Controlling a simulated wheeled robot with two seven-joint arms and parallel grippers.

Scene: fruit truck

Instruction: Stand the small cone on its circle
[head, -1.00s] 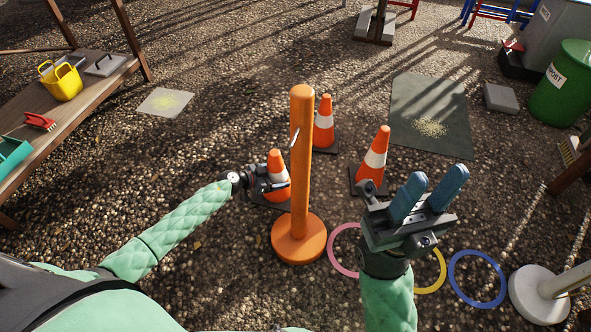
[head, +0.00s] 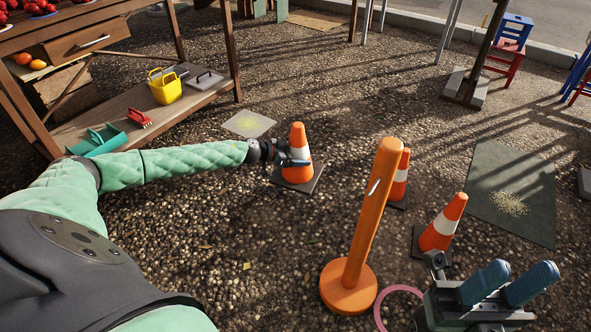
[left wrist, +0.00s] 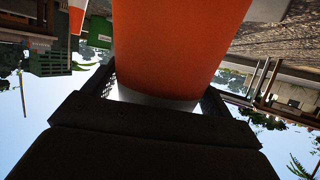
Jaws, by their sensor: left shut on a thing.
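My left gripper (head: 293,160) is shut on an orange cone (head: 298,138) with a white band and a dark square base. The cone is upright; I cannot tell whether its base touches the gravel. In the left wrist view the cone (left wrist: 178,45) fills the middle, between the jaws. Two similar cones stand to the right, one partly behind the orange post (head: 399,178) and one nearer (head: 442,224). A pink ring (head: 378,310) lies on the ground, partly cut off and hidden. My right gripper (head: 521,270) is open and empty at the lower right.
The orange post (head: 368,220) on a round base stands right of the held cone. A pale square mat (head: 248,124) lies left of it, a dark mat (head: 515,185) at right. A wooden shelf (head: 200,95) bears a yellow bucket (head: 165,90). Gravel before the cone is open.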

